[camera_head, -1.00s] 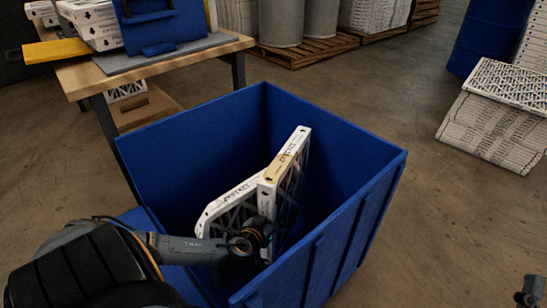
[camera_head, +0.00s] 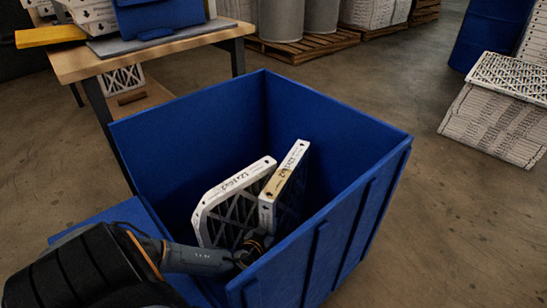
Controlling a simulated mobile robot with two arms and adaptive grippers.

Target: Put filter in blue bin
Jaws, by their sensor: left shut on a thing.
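The blue bin (camera_head: 352,118) stands open at the top in the middle of the view. A white-framed pleated filter (camera_head: 290,172) with a yellowish patch on its edge stands tilted inside it, below the rim. My left gripper (camera_head: 255,247) reaches into the bin over its near left side and is shut on this filter's lower near part. The fingertips are mostly hidden. A second white-framed filter (camera_head: 228,187) with a dark lattice leans just left of the held one. The bin's floor is hidden. My right gripper is out of view.
A wooden table (camera_head: 160,52) with a blue case (camera_head: 160,18), boxes and a yellow object (camera_head: 50,37) stands behind the bin at left. Stacked filters (camera_head: 500,118) and a blue drum (camera_head: 490,35) are at right. Floor right of the bin is clear.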

